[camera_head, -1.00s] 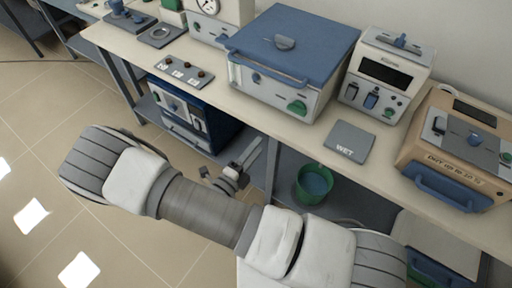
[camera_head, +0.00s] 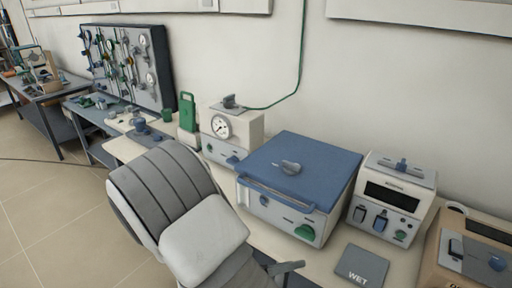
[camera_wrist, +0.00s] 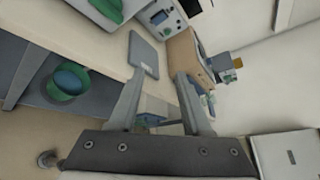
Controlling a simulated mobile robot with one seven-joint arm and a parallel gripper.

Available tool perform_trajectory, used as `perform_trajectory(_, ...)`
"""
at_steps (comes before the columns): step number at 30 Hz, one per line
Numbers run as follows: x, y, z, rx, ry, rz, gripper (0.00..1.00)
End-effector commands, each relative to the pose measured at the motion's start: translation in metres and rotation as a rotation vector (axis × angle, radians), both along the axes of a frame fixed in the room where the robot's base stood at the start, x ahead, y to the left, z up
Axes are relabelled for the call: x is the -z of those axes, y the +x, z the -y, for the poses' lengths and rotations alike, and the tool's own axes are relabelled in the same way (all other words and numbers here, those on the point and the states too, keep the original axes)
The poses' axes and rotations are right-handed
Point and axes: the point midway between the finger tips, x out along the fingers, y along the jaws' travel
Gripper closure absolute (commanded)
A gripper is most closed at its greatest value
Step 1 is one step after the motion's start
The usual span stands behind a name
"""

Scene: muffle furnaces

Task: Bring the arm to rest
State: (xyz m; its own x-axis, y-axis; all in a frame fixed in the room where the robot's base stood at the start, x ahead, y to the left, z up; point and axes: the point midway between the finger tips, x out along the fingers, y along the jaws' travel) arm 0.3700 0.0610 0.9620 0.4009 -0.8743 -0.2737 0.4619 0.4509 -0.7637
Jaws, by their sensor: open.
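My gripper (camera_wrist: 160,105) shows in the wrist view with its two fingers spread apart and nothing between them. It is open and empty, in front of the bench edge. In the head view my arm is folded up in the lower middle, in front of the bench. The gripper itself is mostly hidden there behind the arm; only a small grey part shows near the bottom. The blue-lidded furnace (camera_head: 300,170) stands on the bench just right of the arm.
A white device with a display (camera_head: 393,200), a grey WET pad (camera_head: 361,266) and a tan box (camera_head: 470,255) are on the bench to the right. A gauge unit (camera_head: 230,128) stands behind the arm. A green bucket (camera_wrist: 68,82) is below the bench. Floor at left is clear.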

Motion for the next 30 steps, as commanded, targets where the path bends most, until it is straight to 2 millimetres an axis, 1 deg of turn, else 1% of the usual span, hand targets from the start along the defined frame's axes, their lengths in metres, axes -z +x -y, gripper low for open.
perform_trajectory(1, -0.011, -0.003, 0.008, 0.080, 0.077, 0.053, 0.51)
perform_trajectory(3, -0.023, -0.009, 0.017, 0.186, 0.171, 0.125, 0.51)
perform_trajectory(9, -0.054, -0.028, 0.039, 0.495, 0.425, 0.343, 0.51)
perform_trajectory(12, -0.070, -0.038, 0.047, 0.650, 0.542, 0.457, 0.51)
perform_trajectory(21, -0.114, -0.068, 0.061, 1.119, 0.866, 0.815, 0.51)
perform_trajectory(30, -0.161, -0.092, 0.065, 1.579, 1.158, 1.182, 0.51)
